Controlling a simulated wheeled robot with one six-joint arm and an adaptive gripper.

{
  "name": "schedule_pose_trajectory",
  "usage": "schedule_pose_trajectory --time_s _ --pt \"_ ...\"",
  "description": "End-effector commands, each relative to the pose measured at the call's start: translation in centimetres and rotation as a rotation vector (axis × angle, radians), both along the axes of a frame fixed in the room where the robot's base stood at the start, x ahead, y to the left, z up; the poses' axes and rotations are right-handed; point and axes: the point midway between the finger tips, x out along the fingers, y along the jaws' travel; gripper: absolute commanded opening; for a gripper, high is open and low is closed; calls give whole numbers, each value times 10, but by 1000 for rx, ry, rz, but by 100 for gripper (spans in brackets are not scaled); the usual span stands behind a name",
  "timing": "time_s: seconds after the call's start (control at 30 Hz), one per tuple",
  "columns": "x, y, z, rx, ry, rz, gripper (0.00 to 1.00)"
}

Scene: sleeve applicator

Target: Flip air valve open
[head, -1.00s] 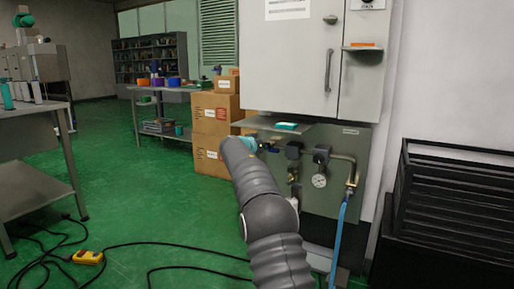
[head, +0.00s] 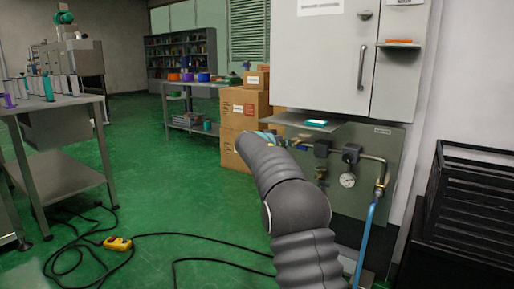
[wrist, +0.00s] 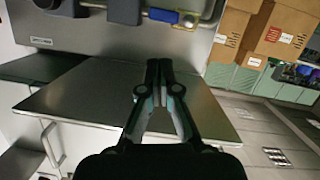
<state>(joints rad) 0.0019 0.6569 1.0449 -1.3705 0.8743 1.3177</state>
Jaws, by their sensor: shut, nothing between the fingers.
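The air valve's blue lever handle (head: 302,148) is on the pipework of the grey-green wall panel in the head view. In the wrist view, which looks upside down, the blue lever (wrist: 163,15) lies along the pipe beside a brass fitting (wrist: 190,20). My gripper (wrist: 159,65) is shut and empty. Its fingertips point toward the lever in the wrist picture and look apart from it. In the head view my arm hides most of my gripper; only a teal part shows near the panel's left edge.
A metal shelf (head: 290,119) juts out above the valve, under the white cabinet (head: 325,60). A pressure gauge (head: 347,181) and blue hose (head: 364,240) are right of the valve. Cardboard boxes (head: 240,108) stand behind left. Black cable (head: 200,235) lies on the green floor.

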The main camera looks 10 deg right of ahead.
Motion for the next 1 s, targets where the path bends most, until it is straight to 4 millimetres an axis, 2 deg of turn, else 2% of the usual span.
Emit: schedule_pose_trajectory --time_s 0.17,0.27,0.4,0.47,0.6,0.7,0.77,1.0 --pt "0 0 0 -45 56 17 0" --pt "-1 1 -10 -74 146 40 0" --pt "-13 7 -70 -60 352 83 0" --pt "-24 10 -93 -45 435 103 0" --pt "-66 22 -128 13 620 166 0" --pt "-105 33 -140 64 730 217 0" --pt "-130 41 -142 97 785 249 0" --pt "-240 75 -136 237 934 385 0"
